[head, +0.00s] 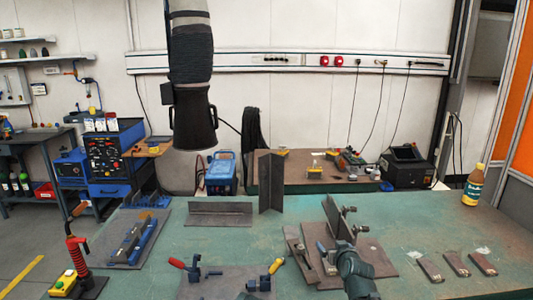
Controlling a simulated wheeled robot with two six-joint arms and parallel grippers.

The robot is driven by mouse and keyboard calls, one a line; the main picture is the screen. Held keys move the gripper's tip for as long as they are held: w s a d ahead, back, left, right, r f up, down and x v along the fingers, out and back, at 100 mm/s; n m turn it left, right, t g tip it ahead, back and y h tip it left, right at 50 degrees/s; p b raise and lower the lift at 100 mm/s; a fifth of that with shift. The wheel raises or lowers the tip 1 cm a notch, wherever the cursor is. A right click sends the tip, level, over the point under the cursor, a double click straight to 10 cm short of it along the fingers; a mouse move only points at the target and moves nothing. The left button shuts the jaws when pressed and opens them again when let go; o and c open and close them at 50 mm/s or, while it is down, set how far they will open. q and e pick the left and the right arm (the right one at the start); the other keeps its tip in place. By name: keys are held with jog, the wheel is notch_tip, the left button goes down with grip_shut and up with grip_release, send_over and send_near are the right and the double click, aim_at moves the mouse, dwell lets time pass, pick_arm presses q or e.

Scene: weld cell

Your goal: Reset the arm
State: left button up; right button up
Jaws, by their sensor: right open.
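My right gripper (346,258), grey-teal, comes in from the bottom edge right of the middle. It is open, and its fingertips are hard to make out. It is over or beside a brown base plate (378,264) that carries an upright plate (336,215) with small clamp screws. The gripper hides part of this fixture. I cannot tell whether it touches the fixture. No part of my left gripper shows.
The green table (420,220) holds an angle plate (271,197), a blue-clamp fixture (133,243), a red-handled clamp (192,268), several small plates (430,268) and a yellow bottle (473,186). A red-handled torch (77,252) stands at the left. The back right of the table is mostly clear.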

jog(key=w+f+b, duration=0.1)
jog(key=f, duration=0.1)
jog(key=w+f+b, duration=0.1)
jog(key=f+b, duration=0.1)
jog(key=w+d+f+b, duration=0.1)
jog(key=f+b, duration=0.1)
jog(key=shift+s+f+b, duration=0.1)
jog(key=shift+f+b, duration=0.45)
